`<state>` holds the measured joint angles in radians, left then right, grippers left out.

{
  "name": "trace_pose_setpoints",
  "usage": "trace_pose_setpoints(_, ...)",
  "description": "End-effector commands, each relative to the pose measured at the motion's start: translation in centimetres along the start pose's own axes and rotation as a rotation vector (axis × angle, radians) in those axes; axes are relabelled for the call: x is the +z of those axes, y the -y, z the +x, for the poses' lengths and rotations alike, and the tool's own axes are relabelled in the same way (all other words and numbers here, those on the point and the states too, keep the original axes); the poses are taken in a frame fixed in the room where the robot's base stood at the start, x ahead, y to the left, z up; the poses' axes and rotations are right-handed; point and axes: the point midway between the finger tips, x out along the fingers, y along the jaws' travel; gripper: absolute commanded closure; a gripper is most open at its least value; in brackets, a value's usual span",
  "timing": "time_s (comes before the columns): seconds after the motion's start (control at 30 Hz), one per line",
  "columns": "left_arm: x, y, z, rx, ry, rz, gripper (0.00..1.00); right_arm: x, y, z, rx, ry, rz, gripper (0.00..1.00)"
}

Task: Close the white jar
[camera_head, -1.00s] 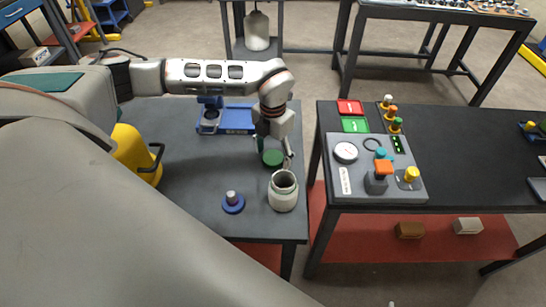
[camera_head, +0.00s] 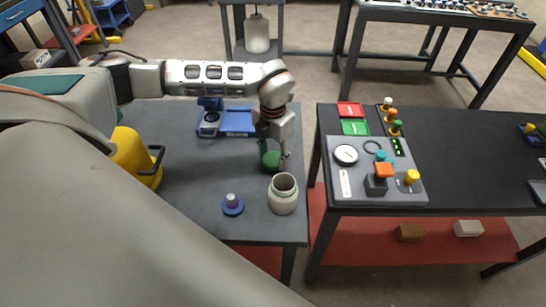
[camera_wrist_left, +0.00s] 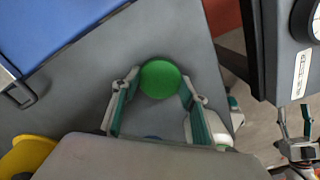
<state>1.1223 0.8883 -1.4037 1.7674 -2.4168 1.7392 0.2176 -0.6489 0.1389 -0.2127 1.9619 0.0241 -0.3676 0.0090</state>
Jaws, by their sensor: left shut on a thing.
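The white jar (camera_head: 283,198) stands upright and open-topped near the front right corner of the left table. The round green lid (camera_head: 271,160) is just behind it, apart from it. My left gripper (camera_head: 272,158) comes from above and is shut on the lid. In the left wrist view the lid (camera_wrist_left: 159,79) sits between the two fingertips. I cannot tell whether the lid touches the table. My right gripper (camera_wrist_left: 295,118) shows at the right edge of the left wrist view, its fingers apart and empty.
A blue round base with a peg (camera_head: 233,205) stands left of the jar. A blue device (camera_head: 238,121) lies farther back, and a yellow container (camera_head: 132,158) is at the left. A grey control panel (camera_head: 345,182) sits on the right table, across a gap.

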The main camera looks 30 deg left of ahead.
Motion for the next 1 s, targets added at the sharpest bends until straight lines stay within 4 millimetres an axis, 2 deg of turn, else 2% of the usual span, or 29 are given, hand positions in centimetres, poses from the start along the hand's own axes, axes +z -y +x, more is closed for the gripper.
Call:
trace_pose_setpoints(0.17, 0.1, 0.0, -2.2, 0.000, 0.004, 0.001, 0.63, 0.0, 0.0, 0.0, 0.000, 0.000, 0.000, 0.49)
trace_pose_setpoints(0.27, 0.1, 0.0, -4.2, 0.000, 0.006, 0.000, 0.63, 0.0, 0.0, 0.0, 0.000, 0.000, 0.000, 0.49)
trace_pose_setpoints(0.5, 0.2, 0.0, -10.9, 0.001, 0.008, 0.000, 0.63, 0.1, 0.0, 0.1, 0.000, 0.000, 0.000, 0.49)
trace_pose_setpoints(0.7, 0.1, 0.0, -15.7, 0.001, 0.006, 0.000, 0.63, 0.1, 0.0, 0.1, 0.000, -0.001, 0.000, 0.49)
trace_pose_setpoints(0.83, 0.1, 0.0, -17.7, 0.000, 0.005, 0.000, 0.63, 0.1, 0.0, 0.1, 0.000, -0.001, 0.000, 0.49)
trace_pose_setpoints(1.0, 0.0, 0.0, -19.2, 0.000, 0.003, 0.001, 0.63, 0.1, 0.0, 0.1, 0.000, -0.001, 0.000, 0.49)
